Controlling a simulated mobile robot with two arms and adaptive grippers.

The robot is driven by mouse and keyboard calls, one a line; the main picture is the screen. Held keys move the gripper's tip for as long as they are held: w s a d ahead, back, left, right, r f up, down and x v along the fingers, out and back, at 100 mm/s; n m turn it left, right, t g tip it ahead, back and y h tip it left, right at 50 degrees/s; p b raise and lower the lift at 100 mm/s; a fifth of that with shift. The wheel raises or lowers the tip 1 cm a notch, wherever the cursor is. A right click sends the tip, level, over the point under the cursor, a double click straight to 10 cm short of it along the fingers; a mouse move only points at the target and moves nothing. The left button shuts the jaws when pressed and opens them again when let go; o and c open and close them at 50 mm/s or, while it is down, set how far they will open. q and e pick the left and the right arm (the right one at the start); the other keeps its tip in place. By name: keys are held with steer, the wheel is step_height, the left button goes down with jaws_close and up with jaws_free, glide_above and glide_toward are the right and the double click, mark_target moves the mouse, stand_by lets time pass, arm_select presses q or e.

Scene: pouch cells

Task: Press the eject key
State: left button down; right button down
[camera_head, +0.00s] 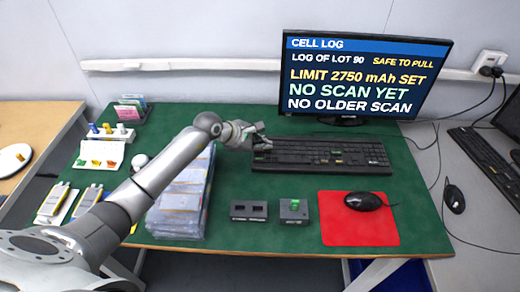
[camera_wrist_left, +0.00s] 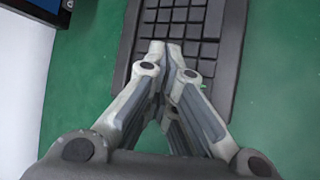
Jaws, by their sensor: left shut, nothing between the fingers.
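A black keyboard (camera_head: 320,156) lies on the green mat below the monitor, with a few green and yellow marks on its keys. I cannot read any key label, so I cannot tell which is the eject key. My left gripper (camera_head: 262,143) is shut and empty over the keyboard's left end. In the left wrist view the shut fingers (camera_wrist_left: 172,48) point at the keyboard (camera_wrist_left: 190,18) and cover part of it. A bit of green shows beside the right finger there. Whether the fingertips touch the keys is unclear. My right gripper is not in view.
The monitor (camera_head: 365,75) stands behind the keyboard and reads "SAFE TO PULL". A stack of bagged pouches (camera_head: 184,205), two small dark boxes (camera_head: 249,211) (camera_head: 293,212), one with a green part, and a mouse (camera_head: 363,201) on a red pad (camera_head: 350,232) lie in front.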

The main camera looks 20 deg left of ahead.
mark_target(262, 153)
arm_select(q)
steer(key=shift+r, duration=0.65)
steer(key=shift+r, duration=0.1)
steer(key=shift+r+p, duration=1.7)
steer(key=shift+r, duration=0.75)
steer(key=shift+f, duration=0.15)
